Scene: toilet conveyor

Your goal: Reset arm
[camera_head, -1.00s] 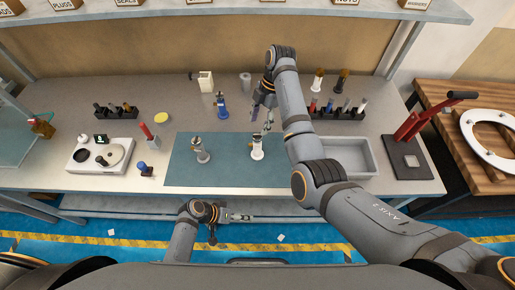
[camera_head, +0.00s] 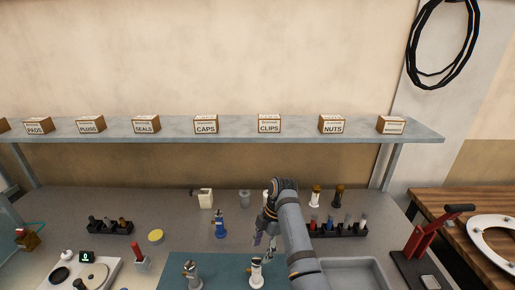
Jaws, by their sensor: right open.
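My right gripper (camera_head: 264,240) is open above the back part of the blue-green mat (camera_head: 222,269), pointing down. Its arm comes up from the bottom, right of the middle, and bends over at the top. A white fitting with a dark top (camera_head: 256,272) stands on the mat just below and left of the fingers. I see nothing between the fingers. A greyish fitting (camera_head: 192,275) stands on the mat further left. My left gripper is outside the view.
A blue fitting (camera_head: 220,225) stands behind the mat. A black rack (camera_head: 338,230) with several handles is right of my arm, beside a grey tray (camera_head: 353,272). A red lever press (camera_head: 425,237) stands further right. A shelf (camera_head: 290,137) with labelled boxes spans above.

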